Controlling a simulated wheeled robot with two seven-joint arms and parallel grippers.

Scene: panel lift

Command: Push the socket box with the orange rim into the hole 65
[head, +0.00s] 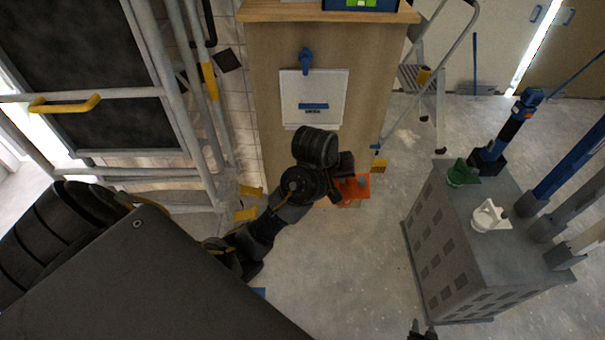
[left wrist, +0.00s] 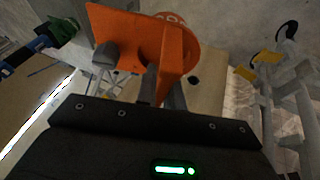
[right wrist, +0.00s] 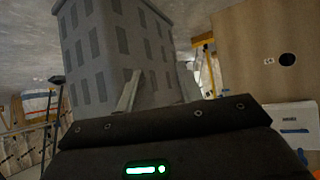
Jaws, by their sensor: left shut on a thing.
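The orange socket box (head: 355,188) is at the right end of my left arm, low in front of the wooden panel. My left gripper (head: 342,186) is shut on it. In the left wrist view the box (left wrist: 185,45) shows a flat orange plate and a rounded part behind it, with my grey fingers against it. A round dark hole (right wrist: 288,60) shows in the wooden panel in the right wrist view; its size mark cannot be read. The box is apart from that hole, as far as I can tell. My right gripper (head: 422,332) is at the bottom edge, seemingly open and empty.
The wooden panel (head: 265,90) carries a white sheet (head: 315,97) and a blue clamp (head: 305,61). A grey perforated block (head: 440,230) stands right, with green (head: 462,172) and white (head: 490,215) items on top. Scaffold bars stand left, a stepladder (head: 440,90) behind. Floor between is clear.

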